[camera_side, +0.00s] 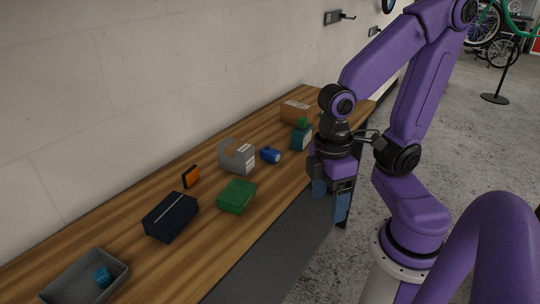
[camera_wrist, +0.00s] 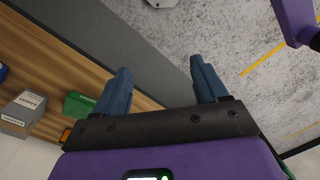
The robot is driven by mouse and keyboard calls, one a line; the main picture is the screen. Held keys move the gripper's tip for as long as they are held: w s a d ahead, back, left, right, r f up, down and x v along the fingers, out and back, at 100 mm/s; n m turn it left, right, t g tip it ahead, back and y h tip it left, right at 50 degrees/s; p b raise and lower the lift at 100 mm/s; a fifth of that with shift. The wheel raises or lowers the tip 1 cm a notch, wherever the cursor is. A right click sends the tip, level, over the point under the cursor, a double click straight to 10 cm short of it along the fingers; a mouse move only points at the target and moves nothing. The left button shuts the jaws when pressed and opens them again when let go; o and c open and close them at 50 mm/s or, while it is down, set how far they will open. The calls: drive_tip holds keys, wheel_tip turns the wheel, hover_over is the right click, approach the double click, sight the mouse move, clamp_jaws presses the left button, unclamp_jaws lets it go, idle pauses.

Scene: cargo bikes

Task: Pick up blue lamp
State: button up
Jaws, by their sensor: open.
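The blue lamp (camera_side: 270,155) is a small blue cylinder lying on the wooden bench, just right of a grey holder. In the wrist view a blue shape (camera_wrist: 2,72) is cut off at the left edge and looks like the lamp. My gripper (camera_side: 330,204) hangs beyond the bench's front edge, to the right of the lamp and apart from it. Its two blue fingers are spread with nothing between them; the wrist view shows them (camera_wrist: 160,75) too.
A teal box (camera_side: 301,138) and a cardboard box (camera_side: 294,112) are further back. A dark blue box (camera_side: 170,218), orange item (camera_side: 190,177) and grey tray (camera_side: 60,290) are toward the left. The wall runs behind.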

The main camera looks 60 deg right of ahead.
drive_tip(key=w+a+f+m+g+y, duration=0.1)
drive_tip(key=w+a+f+m+y, duration=0.15)
drive_tip(key=w+m+y, duration=1.1)
drive_tip(key=m+t+h, duration=1.5)
drive_tip(key=m, duration=1.9)
approach(270, 150)
drive_tip(key=shift+m, duration=0.25)
drive_tip(key=shift+x, duration=5.5)
